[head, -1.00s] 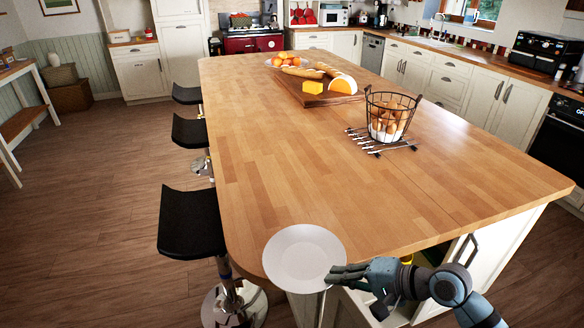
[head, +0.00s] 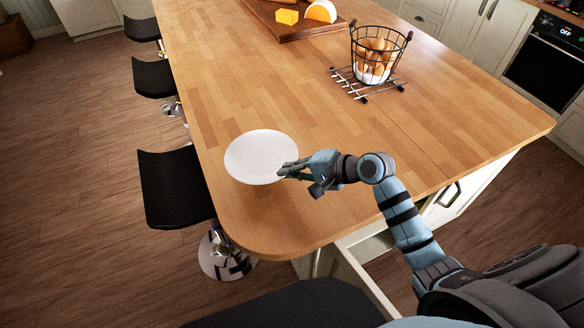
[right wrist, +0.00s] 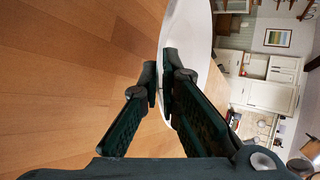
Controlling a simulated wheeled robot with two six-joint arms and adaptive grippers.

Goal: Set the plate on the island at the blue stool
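The white round plate (head: 258,157) is over the near left corner of the wooden island top (head: 300,218). My right gripper (head: 285,171) is shut on the plate's right rim. In the right wrist view the plate (right wrist: 198,50) passes between the two fingers (right wrist: 164,90). I cannot tell whether the plate touches the wood. Black stools stand along the island's left side; the nearest one (head: 175,188) is left of and slightly below the plate in the picture. No stool looks blue. My left gripper is not in view.
A wire basket of eggs (head: 378,52) stands on a metal trivet (head: 345,82) further back. A board (head: 312,30) with cheese is behind it. A drawer or door (head: 362,285) stands open below the island's near edge. The wood around the plate is clear.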

